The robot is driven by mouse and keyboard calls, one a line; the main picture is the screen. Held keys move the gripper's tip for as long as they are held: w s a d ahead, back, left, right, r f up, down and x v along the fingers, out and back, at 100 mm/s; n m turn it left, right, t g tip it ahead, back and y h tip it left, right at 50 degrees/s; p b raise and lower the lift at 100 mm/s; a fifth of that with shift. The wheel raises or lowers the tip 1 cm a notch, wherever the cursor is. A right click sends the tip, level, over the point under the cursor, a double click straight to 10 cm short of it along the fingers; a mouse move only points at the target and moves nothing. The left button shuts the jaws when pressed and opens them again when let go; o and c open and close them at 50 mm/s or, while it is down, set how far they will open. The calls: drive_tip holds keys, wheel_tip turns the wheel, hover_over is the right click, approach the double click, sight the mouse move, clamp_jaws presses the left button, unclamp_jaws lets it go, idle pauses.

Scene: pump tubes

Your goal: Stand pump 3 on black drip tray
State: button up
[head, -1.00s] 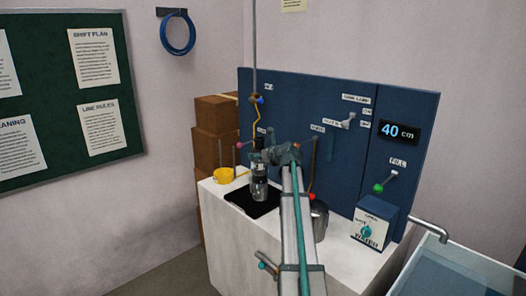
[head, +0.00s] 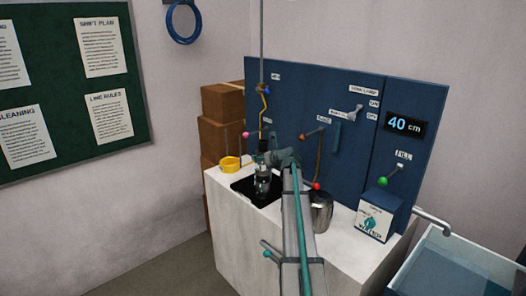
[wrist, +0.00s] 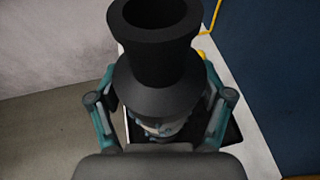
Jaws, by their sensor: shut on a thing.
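A pump with a clear lower body (head: 262,187) is in my gripper (head: 264,170), upright over the black drip tray (head: 271,203). In the wrist view its black, funnel-like top (wrist: 155,60) fills the middle. The teal fingers of my gripper (wrist: 160,118) close on it from both sides. Parts of the tray (wrist: 233,132) show beside and behind the pump. The pump's base is hidden in the wrist view, and I cannot tell whether it touches the tray. No number on the pump is readable.
A yellow ring-shaped thing (head: 230,163) sits on the white counter (head: 222,183) left of the tray. A metal jug (head: 321,213) stands right of my arm. A blue panel (head: 345,100) with levers and hanging tubes rises behind. A basin (head: 455,275) is at the lower right.

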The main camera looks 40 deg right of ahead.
drive_tip(key=shift+r, duration=0.15)
drive_tip(key=o, duration=1.6)
drive_tip(key=shift+f, duration=0.2)
drive_tip(key=shift+o, duration=0.7)
drive_tip(key=shift+s+a, duration=0.1)
